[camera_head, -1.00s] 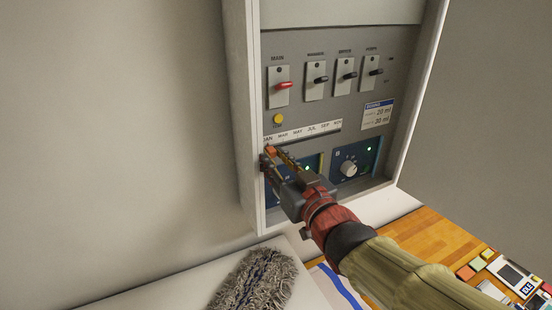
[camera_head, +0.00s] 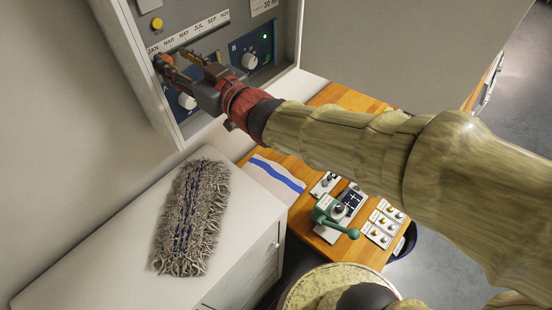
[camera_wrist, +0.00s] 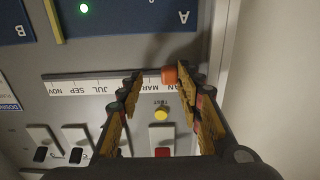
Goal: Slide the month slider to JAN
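The month slider is a small orange knob (camera_wrist: 169,75) on a slot above a white month strip (camera_wrist: 97,87) in the wrist view. It sits at the JAN end of the strip, where the JAN label is partly covered. My gripper (camera_wrist: 159,82) is open, with one finger on each side of the knob. The knob is close to the right finger, and I cannot tell whether they touch; a gap shows on the left. In the head view my gripper (camera_head: 176,60) is at the left end of the strip (camera_head: 190,31), largely hiding the knob.
A yellow button (camera_wrist: 161,113) and a red switch (camera_wrist: 162,152) are near the fingers. Blue panels (camera_head: 250,52) with round knobs flank the gripper. A grey fringed mop pad (camera_head: 190,218) lies on the white cabinet (camera_head: 95,250). A wooden bench (camera_head: 335,100) holds several devices.

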